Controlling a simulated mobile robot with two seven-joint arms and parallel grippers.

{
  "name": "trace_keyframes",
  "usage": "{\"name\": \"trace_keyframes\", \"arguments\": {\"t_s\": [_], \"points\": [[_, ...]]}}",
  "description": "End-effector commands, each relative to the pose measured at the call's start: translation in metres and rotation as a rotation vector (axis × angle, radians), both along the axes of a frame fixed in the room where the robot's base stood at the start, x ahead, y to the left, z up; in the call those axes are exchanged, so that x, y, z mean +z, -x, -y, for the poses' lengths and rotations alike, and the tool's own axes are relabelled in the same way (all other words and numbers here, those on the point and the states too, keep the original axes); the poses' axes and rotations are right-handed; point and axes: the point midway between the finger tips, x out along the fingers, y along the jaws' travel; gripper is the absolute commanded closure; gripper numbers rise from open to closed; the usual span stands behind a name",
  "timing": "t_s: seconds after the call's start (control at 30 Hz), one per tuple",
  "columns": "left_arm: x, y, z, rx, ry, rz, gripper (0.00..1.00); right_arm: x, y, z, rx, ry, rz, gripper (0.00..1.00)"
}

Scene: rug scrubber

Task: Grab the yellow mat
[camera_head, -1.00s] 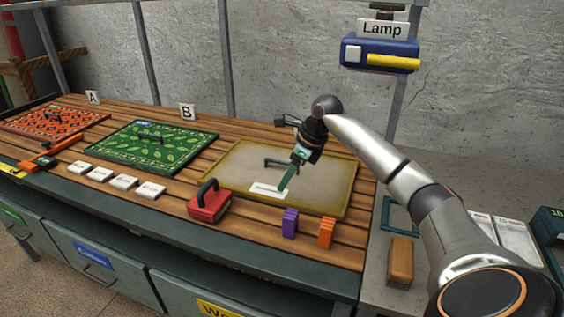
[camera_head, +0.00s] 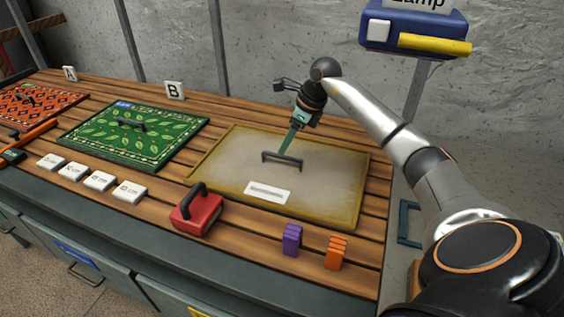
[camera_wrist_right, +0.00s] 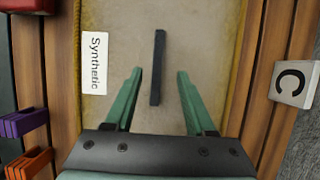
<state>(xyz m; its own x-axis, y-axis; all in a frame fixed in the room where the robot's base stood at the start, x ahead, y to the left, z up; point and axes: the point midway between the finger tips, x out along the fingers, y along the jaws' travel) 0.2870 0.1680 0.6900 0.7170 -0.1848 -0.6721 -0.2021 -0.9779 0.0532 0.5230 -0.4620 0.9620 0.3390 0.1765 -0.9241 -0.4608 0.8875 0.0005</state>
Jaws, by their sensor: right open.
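The yellow mat (camera_head: 330,197) lies flat on the slatted table, with a yellow border and a dusty greyish middle. It has a dark bar handle (camera_head: 282,158) and a white label. In the right wrist view the label reads "Synthetic", and the handle (camera_wrist_right: 157,68) stands between the two green fingers. My right gripper (camera_head: 286,147) is over the mat, close to the handle. It is open, with its fingertips (camera_wrist_right: 160,72) on either side of the handle and apart from it. The exact height above the mat is hard to tell. My left gripper is not in view.
A red block with a handle (camera_head: 196,211), a purple block (camera_head: 292,239) and an orange block (camera_head: 336,252) stand in front of the mat. A green leafy mat (camera_head: 133,137) and an orange mat (camera_head: 32,104) lie to the left. A lamp box (camera_head: 413,30) is on the wall.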

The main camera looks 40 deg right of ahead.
Motion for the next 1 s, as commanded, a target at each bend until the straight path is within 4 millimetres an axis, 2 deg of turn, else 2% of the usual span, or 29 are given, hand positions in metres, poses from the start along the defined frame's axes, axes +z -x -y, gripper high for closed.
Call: {"name": "trace_keyframes", "arguments": {"t_s": [0.4, 1.0], "points": [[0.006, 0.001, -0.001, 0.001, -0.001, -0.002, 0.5, -0.051, -0.011, -0.01, -0.001, -0.002, 0.001, 0.45], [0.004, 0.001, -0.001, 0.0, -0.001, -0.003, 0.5, -0.058, -0.012, -0.01, 0.0, 0.001, 0.0, 0.45]]}}
